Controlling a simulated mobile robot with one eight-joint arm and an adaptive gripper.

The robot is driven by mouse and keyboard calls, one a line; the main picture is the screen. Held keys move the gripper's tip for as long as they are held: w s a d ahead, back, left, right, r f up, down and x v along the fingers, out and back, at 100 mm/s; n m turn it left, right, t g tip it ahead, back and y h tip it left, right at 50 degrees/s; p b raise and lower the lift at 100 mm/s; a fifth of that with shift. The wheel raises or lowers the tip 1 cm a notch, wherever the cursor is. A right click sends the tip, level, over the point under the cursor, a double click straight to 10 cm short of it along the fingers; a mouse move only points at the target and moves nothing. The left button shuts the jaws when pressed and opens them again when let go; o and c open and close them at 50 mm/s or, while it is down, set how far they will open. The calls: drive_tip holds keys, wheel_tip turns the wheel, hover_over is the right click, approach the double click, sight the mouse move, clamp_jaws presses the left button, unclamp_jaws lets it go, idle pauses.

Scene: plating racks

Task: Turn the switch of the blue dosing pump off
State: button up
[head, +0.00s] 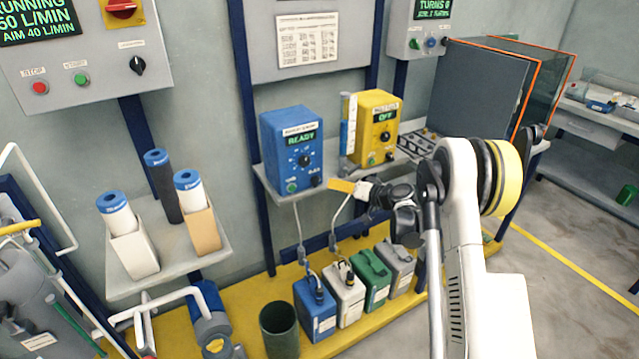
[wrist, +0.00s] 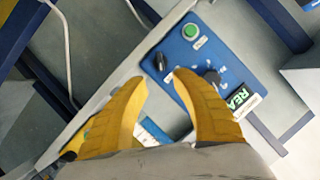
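The blue dosing pump (head: 292,150) stands on the shelf in the head view, its display reading READY. Its front has a round dial (head: 305,160), a green button (head: 292,186) and a small black switch (head: 317,181) at the lower right. In the wrist view the pump face (wrist: 228,62) shows turned, with the black switch (wrist: 160,62) just beyond my fingertips. My gripper (wrist: 159,77) is open and empty, its yellow fingers apart on either side of the line to the switch. In the head view a yellow finger (head: 341,186) is just right of the switch; contact cannot be told.
A yellow pump (head: 376,128) reading OFF stands right of the blue one, with a clear tube (head: 349,125) between them. Several canisters (head: 315,308) stand on the yellow plinth below. Hoses (head: 300,240) hang under the shelf (head: 268,184).

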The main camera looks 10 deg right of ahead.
sight(319, 182)
drive_tip(key=b+x, duration=0.3)
drive_tip(key=x, duration=0.6)
drive_tip(key=shift+a+f, duration=0.15)
drive_tip(key=shift+w+a, duration=0.2)
drive_tip(key=shift+w, duration=0.15)
clamp_jaws()
